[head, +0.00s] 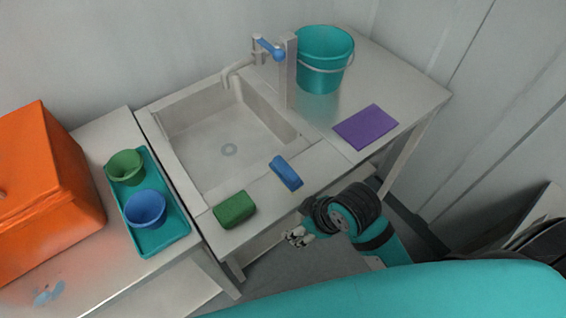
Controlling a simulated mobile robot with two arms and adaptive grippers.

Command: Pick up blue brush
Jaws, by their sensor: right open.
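The blue brush (286,172) lies on the front rim of the sink counter, right of centre, as a small blue block set at a slant. My right gripper (297,237) is in front of the counter and nearer to me than the brush, below it in the picture. It is open, with its pale fingers pointing left and nothing between them. It is apart from the brush. My left gripper is not in view.
A green block (234,210) lies left of the brush on the rim, beside the sink basin (215,140). A purple cloth (366,127) and teal bucket (322,65) are on the right counter. A tray (165,240) with green and blue bowls stands left, beside an orange box (45,190).

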